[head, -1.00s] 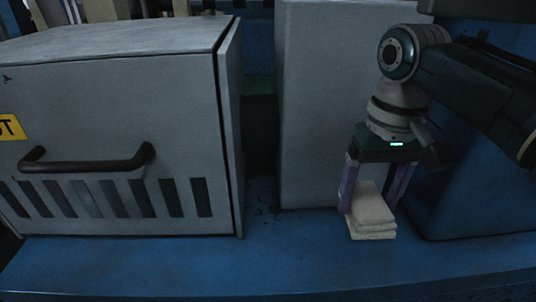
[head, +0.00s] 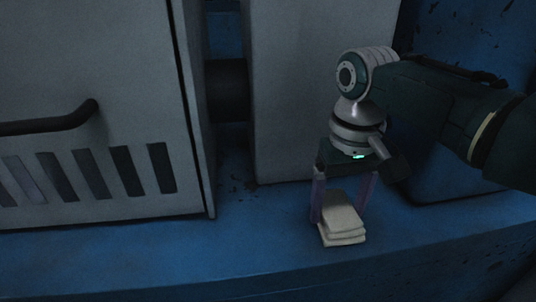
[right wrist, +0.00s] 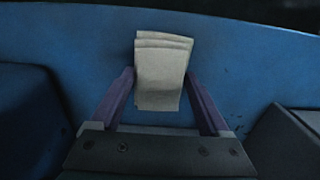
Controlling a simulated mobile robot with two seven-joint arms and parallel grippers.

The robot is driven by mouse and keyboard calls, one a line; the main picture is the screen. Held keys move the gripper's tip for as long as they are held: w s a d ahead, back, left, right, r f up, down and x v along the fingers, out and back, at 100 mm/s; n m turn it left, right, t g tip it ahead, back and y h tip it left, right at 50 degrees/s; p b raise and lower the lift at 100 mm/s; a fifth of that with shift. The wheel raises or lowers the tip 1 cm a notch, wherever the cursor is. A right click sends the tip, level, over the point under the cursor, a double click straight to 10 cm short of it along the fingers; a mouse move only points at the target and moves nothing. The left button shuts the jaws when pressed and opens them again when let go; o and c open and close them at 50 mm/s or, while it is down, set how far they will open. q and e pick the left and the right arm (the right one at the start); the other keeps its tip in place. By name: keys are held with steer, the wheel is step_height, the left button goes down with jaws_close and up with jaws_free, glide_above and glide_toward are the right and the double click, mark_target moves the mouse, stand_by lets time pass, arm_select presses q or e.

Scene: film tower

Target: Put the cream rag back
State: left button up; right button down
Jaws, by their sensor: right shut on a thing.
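The cream rag (head: 342,222) is a folded, layered stack low on the blue ledge, in front of a grey box. My right gripper (head: 339,207) points down with its purple fingers on either side of the rag and is shut on it. In the right wrist view the rag (right wrist: 161,75) sits between the two fingertips (right wrist: 160,80). I cannot tell whether the rag's underside touches the ledge. My left gripper is not in view.
The blue ledge (head: 120,255) is bare to the left of the rag. A grey cabinet (head: 95,100) with a black handle (head: 50,122) and vent slots stands at left. A grey box (head: 310,90) stands behind the gripper, and a dark blue block (head: 450,50) stands at right.

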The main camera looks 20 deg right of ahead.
mark_target(338, 209)
steer(key=shift+f, duration=0.15)
jaws_free()
step_height(338, 209, up, 8)
steer(key=p, duration=0.6)
steer(key=shift+f, duration=0.1)
steer(key=shift+n+t, duration=0.4)
steer(key=shift+n, duration=0.5)
steer(key=s+f, duration=0.1)
steer(key=s+a+f, duration=0.1)
steer(key=s, duration=0.1)
steer(key=s+a+f, duration=0.1)
steer(key=s, duration=0.1)
steer(key=shift+a, duration=0.25)
steer(key=s+a+r+n+t, duration=0.1)
steer(key=s+a+r, duration=0.1)
steer(key=s, duration=0.6)
steer(key=s+a+r+n+t, duration=0.1)
steer(key=s+r, duration=0.2)
steer(key=s, duration=0.4)
steer(key=shift+s+a+r+n+t, duration=0.35)
steer(key=shift+s+r+n+t, duration=0.05)
